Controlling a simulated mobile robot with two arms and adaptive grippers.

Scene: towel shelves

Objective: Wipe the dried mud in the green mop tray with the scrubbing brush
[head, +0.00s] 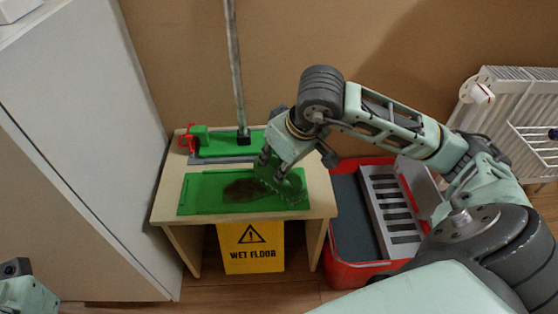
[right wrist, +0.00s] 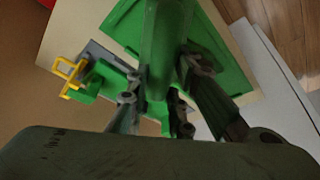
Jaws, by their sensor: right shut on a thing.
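The green mop tray (head: 200,197) lies flat on a small light wooden table. A dark brown patch of dried mud (head: 240,190) covers part of its middle and right. My right gripper (head: 270,172) is over the tray's right part, shut on the green scrubbing brush (head: 292,188). The brush is low at the mud's right edge; I cannot tell whether its bristles touch the tray. In the right wrist view the brush's green handle (right wrist: 165,45) runs between the fingers, with the tray (right wrist: 215,55) behind it.
A mop (head: 238,70) with a green head stands at the table's back. A yellow wet floor sign (head: 250,250) is under the table (head: 320,195). A red bucket (head: 345,272) with a grey wringer stands right. A white cabinet (head: 70,130) is left, a radiator (head: 510,110) far right.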

